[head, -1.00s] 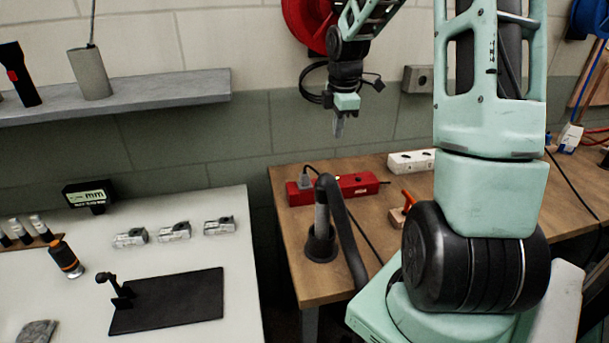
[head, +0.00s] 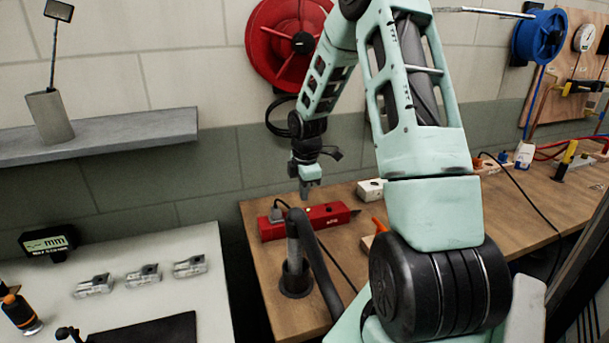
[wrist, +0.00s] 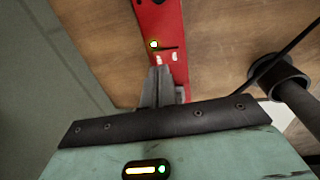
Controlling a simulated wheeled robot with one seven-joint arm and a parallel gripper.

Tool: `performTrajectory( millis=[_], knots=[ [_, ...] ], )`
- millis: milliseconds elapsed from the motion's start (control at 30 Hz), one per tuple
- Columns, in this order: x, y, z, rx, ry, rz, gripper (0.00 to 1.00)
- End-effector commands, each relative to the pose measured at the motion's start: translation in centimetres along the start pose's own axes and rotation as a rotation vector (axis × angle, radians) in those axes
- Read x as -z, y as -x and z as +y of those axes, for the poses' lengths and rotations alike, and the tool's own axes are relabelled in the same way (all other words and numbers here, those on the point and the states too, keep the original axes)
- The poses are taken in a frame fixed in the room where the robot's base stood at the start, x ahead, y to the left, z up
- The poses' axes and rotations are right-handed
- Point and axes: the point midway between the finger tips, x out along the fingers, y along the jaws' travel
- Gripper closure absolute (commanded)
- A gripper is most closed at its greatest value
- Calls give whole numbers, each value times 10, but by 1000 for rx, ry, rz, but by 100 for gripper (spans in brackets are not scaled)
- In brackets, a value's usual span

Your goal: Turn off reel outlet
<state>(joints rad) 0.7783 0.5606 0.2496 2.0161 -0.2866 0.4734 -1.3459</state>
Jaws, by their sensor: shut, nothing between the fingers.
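A red power strip (head: 328,217) lies on the wooden bench against the wall, with a grey plug (head: 277,214) in its left end. My gripper (head: 304,194) is shut and empty, pointing down over the strip's middle. In the wrist view my fingertips (wrist: 160,70) overlap the red strip (wrist: 158,18), just short of a lit yellow-green light (wrist: 154,44) and pale marks; I cannot tell whether they touch. A red hose or cable reel (head: 262,40) hangs on the wall above. A white outlet block (head: 369,190) sits right of the strip. Which outlet is the reel's is not clear.
A dark post (head: 295,275) with a curved black arm stands in front of the strip. An orange-handled tool (head: 378,226) lies to the right. A blue reel (head: 540,38) hangs far right. A white table (head: 200,300) is at left, with a gap between.

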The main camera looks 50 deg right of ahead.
Motion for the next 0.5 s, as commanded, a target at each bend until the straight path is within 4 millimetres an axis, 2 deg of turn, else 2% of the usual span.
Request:
performTrajectory(
  millis=[100, 200, 500],
  knots=[
    [1, -19, -1, 3, 1, 1, 100],
    [1, -30, 0, 2, 2, 2, 100],
    [0, -40, 0, -1, 0, 1, 100]
  ],
)
